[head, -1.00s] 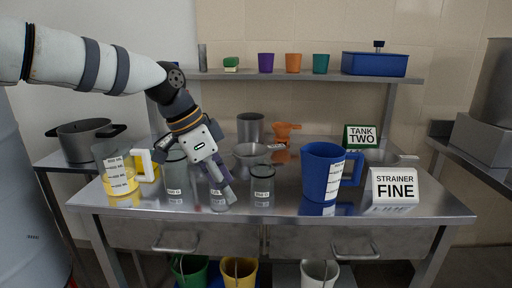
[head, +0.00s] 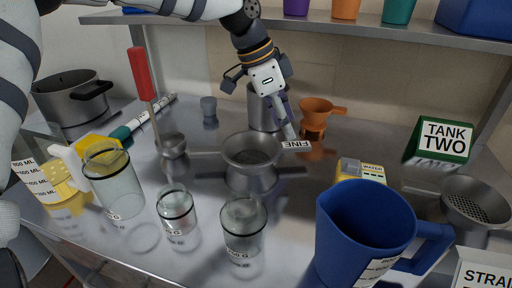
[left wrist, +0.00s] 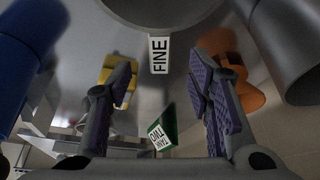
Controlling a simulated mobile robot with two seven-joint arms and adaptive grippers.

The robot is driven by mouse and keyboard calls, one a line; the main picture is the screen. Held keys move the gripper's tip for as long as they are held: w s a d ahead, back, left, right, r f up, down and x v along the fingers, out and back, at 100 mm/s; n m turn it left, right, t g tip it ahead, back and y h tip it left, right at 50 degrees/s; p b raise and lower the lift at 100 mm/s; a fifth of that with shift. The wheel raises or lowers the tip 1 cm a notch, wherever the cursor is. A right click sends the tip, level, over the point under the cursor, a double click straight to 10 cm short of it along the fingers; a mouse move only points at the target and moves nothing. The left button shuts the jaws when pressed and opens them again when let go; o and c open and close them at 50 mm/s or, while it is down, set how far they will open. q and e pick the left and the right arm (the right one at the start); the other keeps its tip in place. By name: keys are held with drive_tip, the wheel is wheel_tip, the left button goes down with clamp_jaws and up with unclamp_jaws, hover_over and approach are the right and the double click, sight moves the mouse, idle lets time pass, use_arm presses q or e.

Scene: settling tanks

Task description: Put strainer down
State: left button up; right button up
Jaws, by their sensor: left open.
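The fine strainer (head: 252,150) is a grey metal bowl with a dark mesh, standing upright at the middle of the steel table. Its white FINE tag (head: 296,145) is on the handle side, to the right of the bowl. My left gripper (head: 286,122) is over the handle side, close to the tag. In the left wrist view its fingers (left wrist: 165,72) are apart, with the FINE tag (left wrist: 159,54) between them and the strainer's rim (left wrist: 160,22) at the top. I cannot tell whether a finger touches the handle. My right gripper is not in view.
Glass jars (head: 243,225) and a blue jug (head: 362,235) stand in front. A coarser strainer (head: 477,203) and the TANK TWO sign (head: 441,140) are at right. A metal cup (head: 262,108) and an orange funnel (head: 315,115) stand behind. A shelf (head: 400,32) runs above.

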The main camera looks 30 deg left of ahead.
sight(292, 144)
use_arm(q)
drive_tip(key=x, duration=0.7)
drive_tip(key=shift+s+a+f, duration=0.1)
drive_tip(key=shift+a+f, duration=0.05)
drive_tip(key=shift+f, duration=0.2)
drive_tip(key=shift+r, duration=0.1)
clamp_jaws()
